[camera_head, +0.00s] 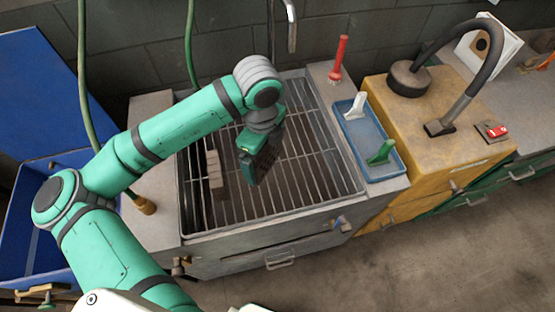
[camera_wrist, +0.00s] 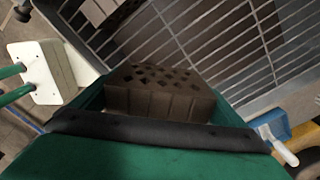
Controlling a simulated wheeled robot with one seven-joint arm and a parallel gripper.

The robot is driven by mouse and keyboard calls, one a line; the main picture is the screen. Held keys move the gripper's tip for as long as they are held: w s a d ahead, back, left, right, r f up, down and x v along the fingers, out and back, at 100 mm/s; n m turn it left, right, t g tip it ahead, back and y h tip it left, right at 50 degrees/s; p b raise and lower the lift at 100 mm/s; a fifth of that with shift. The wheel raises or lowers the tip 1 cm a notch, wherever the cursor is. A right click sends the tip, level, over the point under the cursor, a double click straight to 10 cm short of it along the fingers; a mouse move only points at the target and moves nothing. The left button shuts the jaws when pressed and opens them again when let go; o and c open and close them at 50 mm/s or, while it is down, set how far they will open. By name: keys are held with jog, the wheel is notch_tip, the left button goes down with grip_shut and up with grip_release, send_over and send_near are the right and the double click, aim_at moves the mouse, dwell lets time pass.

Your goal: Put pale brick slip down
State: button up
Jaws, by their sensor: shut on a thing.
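My gripper (camera_head: 256,150) is shut on a dark brown hollow brick (camera_head: 264,162) and holds it over the metal grid rack (camera_head: 310,165) of the sink-like basin. In the wrist view the dark brick (camera_wrist: 160,100) shows its holed top face, with the grid behind it. A pale brick piece (camera_head: 214,170) lies on the left part of the rack, to the left of my gripper and apart from it. A pale piece also shows at the top left of the wrist view (camera_wrist: 97,8). How far the dark brick is above the grid, I cannot tell.
A blue tray (camera_head: 373,170) with a white-handled and a green-handled tool stands right of the rack. The rack's right part is bare.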

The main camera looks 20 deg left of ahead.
aim_at(277, 157)
jog(key=w+f, duration=0.1)
jog(key=w+d+f, duration=0.1)
jog(key=f, duration=0.1)
jog(key=w+d+f, duration=0.1)
jog(key=w+f, duration=0.1)
jog(key=shift+w+f, duration=0.1)
jog(key=shift+f, duration=0.05)
jog(key=shift+w+f, duration=0.15)
jog(key=shift+f, duration=0.8)
jog(key=shift+w+f, duration=0.1)
jog(key=shift+f, duration=0.8)
jog(key=shift+f, duration=0.1)
jog(key=o, duration=0.9)
notch_tip(277, 157, up, 12)
jog(key=shift+r, duration=0.15)
